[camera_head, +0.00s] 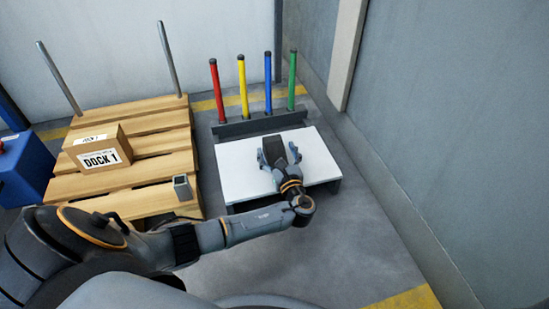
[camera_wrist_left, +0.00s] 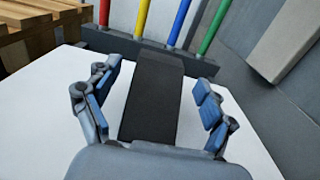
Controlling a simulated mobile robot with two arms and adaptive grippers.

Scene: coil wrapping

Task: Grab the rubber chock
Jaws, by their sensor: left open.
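The rubber chock (camera_wrist_left: 153,95) is a black block on a white-topped table. In the left wrist view it lies between the two blue-padded fingers of my left gripper (camera_wrist_left: 152,105), with white tabletop showing on both sides, so the fingers appear apart from it. In the head view the chock (camera_head: 274,148) shows as a dark shape between the fingers. My left gripper (camera_head: 279,156) is open and reaches over the table from the front. The near end of the chock is hidden by the gripper body. My right gripper is not in view.
The white table (camera_head: 238,165) stands before a dark rack (camera_head: 235,128) with red, yellow, blue and green posts. Left is a wooden pallet (camera_head: 160,144) with a cardboard box (camera_head: 97,148) marked DOCK 1 and metal stakes. A grey wall (camera_head: 450,110) rises at right.

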